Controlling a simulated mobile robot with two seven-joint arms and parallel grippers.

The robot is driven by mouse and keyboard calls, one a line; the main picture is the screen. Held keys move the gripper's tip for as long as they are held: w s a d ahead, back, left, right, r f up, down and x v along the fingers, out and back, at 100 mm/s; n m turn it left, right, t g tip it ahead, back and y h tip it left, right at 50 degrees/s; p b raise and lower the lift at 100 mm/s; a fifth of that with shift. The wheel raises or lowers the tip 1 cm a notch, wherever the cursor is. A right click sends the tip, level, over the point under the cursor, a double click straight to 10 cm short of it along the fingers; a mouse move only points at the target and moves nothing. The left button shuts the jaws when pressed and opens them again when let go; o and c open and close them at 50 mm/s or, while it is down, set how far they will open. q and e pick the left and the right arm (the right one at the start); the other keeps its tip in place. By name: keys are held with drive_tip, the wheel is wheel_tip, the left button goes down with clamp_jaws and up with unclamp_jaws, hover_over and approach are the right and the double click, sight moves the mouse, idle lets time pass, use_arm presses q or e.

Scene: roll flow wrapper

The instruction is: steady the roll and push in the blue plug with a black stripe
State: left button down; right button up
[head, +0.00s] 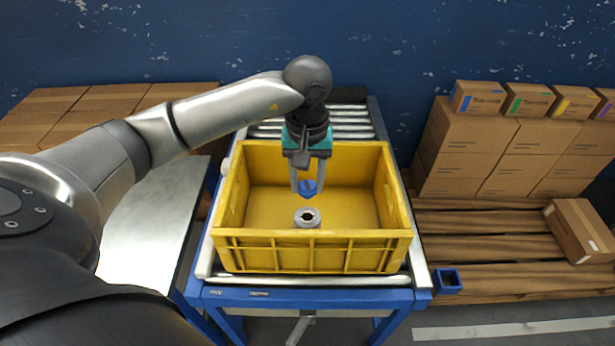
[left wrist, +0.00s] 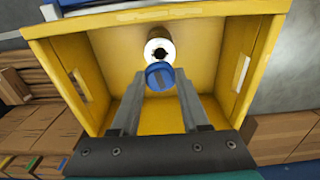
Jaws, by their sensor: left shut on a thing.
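The blue plug (head: 308,187) is between the fingertips of my left gripper (head: 308,190), which points down inside the yellow crate (head: 315,240). The left wrist view shows the plug's round blue face (left wrist: 160,77) with a faint dark stripe across it; the gripper (left wrist: 160,82) is shut on it. The roll (head: 307,218), pale with a dark hole in its middle, stands on the crate floor. In the left wrist view the roll (left wrist: 160,41) shows just beyond the plug, which appears apart from it. My right gripper is not in view.
The crate sits on a blue-framed roller conveyor (head: 310,292); its walls surround the roll. A small blue bin (head: 447,281) is at the conveyor's right side. Cartons (head: 465,150) are stacked at the right. The crate floor around the roll is clear.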

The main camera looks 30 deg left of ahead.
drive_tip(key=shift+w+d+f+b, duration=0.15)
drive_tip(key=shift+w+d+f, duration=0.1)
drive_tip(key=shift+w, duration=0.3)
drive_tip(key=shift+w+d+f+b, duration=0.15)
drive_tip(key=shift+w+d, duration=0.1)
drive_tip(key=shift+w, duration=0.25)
